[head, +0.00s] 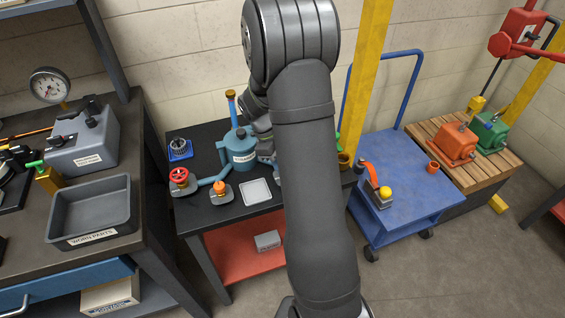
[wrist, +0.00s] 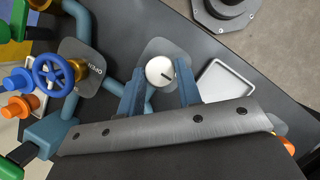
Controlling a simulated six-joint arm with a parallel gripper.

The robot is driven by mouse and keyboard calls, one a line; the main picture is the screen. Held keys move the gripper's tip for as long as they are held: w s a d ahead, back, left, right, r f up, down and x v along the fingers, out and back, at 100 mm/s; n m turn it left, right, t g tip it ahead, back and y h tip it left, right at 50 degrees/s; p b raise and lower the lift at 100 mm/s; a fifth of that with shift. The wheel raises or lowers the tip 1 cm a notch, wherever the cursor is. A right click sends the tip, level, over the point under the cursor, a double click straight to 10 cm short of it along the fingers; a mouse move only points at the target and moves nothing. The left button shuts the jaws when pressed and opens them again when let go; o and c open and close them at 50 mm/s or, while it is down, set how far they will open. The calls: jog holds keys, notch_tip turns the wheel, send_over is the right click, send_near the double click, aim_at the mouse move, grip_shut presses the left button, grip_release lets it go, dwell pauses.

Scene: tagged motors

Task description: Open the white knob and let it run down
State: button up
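The white knob (wrist: 160,71) is round, with a dark mark on its face, and sits on a grey plate in the wrist view. My gripper (wrist: 160,78) is open, with one blue-grey finger on each side of the knob. A small gap shows between the knob and each finger, and I cannot tell how deep the fingers reach. In the head view my arm hides the knob and the fingertips. A teal tank (head: 240,150) with pipes stands on the black table beside my arm.
A blue handwheel (wrist: 54,76) on a brass valve is left of the knob, and a white tray (wrist: 224,82) is right. In the head view a red handwheel (head: 179,176) and an orange knob (head: 219,187) stand on the table. A blue cart (head: 410,190) is to the right.

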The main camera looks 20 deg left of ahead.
jog(key=o, duration=0.3)
jog(key=shift+r, duration=0.1)
jog(key=v, duration=1.7)
jog(key=shift+a+r, duration=0.1)
jog(key=shift+a, duration=0.05)
jog(key=x, duration=1.7)
jog(key=shift+f, duration=0.2)
jog(key=shift+r, duration=0.1)
